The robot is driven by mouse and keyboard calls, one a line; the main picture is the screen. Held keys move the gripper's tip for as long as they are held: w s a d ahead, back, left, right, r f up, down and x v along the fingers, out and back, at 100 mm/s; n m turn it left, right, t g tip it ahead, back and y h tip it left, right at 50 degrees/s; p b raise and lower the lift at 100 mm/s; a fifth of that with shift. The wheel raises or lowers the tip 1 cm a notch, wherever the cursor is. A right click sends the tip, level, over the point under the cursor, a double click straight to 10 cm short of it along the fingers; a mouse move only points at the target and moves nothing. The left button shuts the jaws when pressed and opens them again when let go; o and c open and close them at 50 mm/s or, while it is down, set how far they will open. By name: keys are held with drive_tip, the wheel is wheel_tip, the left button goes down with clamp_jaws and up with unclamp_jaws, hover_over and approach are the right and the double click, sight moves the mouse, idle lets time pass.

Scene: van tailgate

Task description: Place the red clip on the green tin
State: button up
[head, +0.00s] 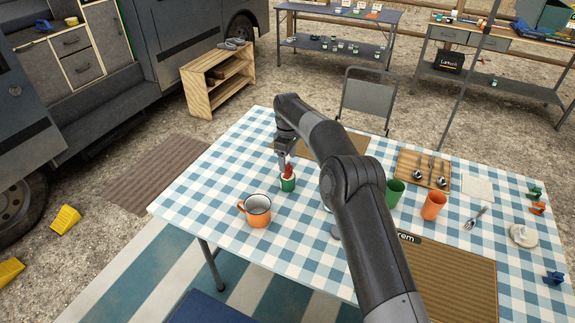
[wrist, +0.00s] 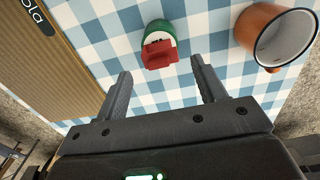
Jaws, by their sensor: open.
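The green tin (head: 288,184) stands on the checked table, and it also shows in the wrist view (wrist: 160,27). The red clip (head: 288,170) is on top of the tin and covers part of its top; in the wrist view the clip (wrist: 159,54) overhangs the tin's near side. My gripper (head: 285,153) is just above the clip and tin. In the wrist view my gripper (wrist: 160,82) is open, its two fingers apart with nothing between their tips, and the clip lies just beyond them.
An orange enamel mug (head: 257,210) stands close to the tin. Green (head: 394,192) and orange (head: 433,205) cups stand right of my arm. Coloured clips (head: 536,208) lie at the right edge. Brown mats partly cover the table.

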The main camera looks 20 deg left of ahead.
sight(288, 165)
wheel_tip(288, 165, up, 9)
drive_tip(key=shift+f, duration=0.15)
